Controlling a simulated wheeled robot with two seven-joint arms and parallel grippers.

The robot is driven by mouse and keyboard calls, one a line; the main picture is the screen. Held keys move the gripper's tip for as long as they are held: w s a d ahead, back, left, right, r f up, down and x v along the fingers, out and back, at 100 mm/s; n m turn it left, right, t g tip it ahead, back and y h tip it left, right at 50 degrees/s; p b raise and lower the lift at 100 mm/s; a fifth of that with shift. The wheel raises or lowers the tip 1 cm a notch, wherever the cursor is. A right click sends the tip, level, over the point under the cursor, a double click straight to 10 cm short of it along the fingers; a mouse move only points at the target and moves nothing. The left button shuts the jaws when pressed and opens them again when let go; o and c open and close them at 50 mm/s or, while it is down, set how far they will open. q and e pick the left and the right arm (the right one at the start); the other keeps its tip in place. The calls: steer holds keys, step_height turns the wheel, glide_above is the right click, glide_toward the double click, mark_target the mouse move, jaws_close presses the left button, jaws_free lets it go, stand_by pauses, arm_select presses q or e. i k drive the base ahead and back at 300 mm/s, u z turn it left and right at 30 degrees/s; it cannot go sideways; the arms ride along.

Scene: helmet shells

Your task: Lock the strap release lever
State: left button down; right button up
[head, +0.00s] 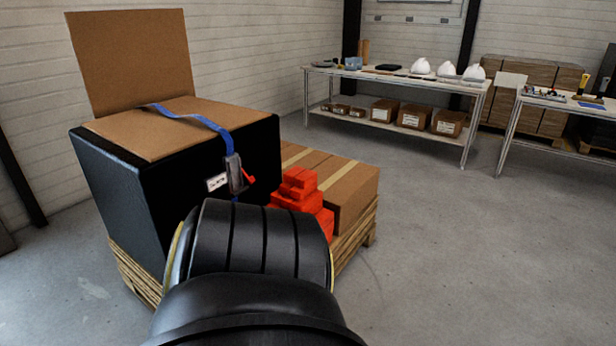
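A blue strap (190,113) runs over the cardboard top of a large black box (130,185) and down its front. A grey metal buckle (234,172) sits on the strap at the box's front upper edge. A red release lever (248,180) sticks out at the buckle's lower right, angled away from it; whether it is locked I cannot tell. A black arm link of mine (255,250) fills the lower middle, just below the buckle, and hides the strap's lower end. Neither gripper shows.
Red stacked pieces (298,185) stand right of the box, beside taped cardboard boxes (355,193) on a wooden pallet (362,230). A raised cardboard flap (130,60) stands behind. White helmet shells (421,66) lie on a back table (400,80). Floor at right is clear.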

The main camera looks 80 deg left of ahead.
mark_target(252, 180)
steer(key=u, duration=2.25)
